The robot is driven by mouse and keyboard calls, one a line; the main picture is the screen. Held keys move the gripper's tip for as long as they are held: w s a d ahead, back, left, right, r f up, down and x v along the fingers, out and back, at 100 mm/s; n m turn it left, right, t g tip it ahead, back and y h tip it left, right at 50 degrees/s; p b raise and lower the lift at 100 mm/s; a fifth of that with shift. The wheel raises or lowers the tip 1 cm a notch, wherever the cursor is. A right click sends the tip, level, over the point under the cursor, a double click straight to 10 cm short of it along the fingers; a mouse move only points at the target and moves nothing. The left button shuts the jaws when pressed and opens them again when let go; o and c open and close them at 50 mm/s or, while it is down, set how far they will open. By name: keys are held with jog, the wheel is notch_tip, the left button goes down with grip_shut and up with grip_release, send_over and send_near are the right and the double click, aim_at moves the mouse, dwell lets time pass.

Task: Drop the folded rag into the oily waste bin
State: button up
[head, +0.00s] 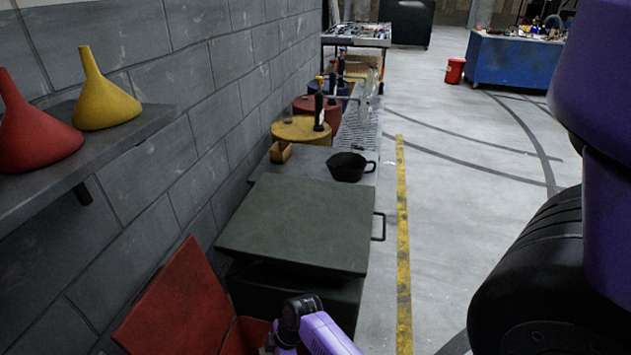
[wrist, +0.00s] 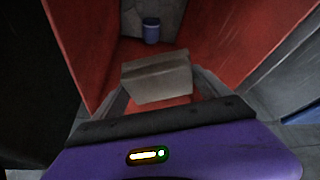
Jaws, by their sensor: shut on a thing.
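The oily waste bin (head: 178,308) is red and stands at the lower left in the head view, with its lid raised against the wall. Red bin surfaces also fill much of the wrist view (wrist: 215,38). The folded rag (wrist: 157,72) is a grey-beige block in the wrist view. My gripper (wrist: 160,92) is shut on the rag, with a finger at each side of it. Red shows around and below the rag, but how deep it sits relative to the bin's rim I cannot tell. In the head view my purple arm reaches down beside the bin, and the rag is hidden.
A dark green-grey cabinet top (head: 305,222) stands just behind the bin, with a black pan (head: 347,167) beyond it. A shelf with a red funnel (head: 30,125) and a yellow funnel (head: 104,98) juts from the left wall. A black tyre (head: 530,275) is at the right. The floor between is clear.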

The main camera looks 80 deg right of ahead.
jog(key=o, duration=1.1)
jog(key=shift+o, duration=0.2)
jog(key=shift+r, duration=0.1)
jog(key=v, duration=0.7)
jog(key=shift+s+r+p, duration=0.15)
jog(key=shift+r+p, duration=0.15)
jog(key=shift+d, duration=0.1)
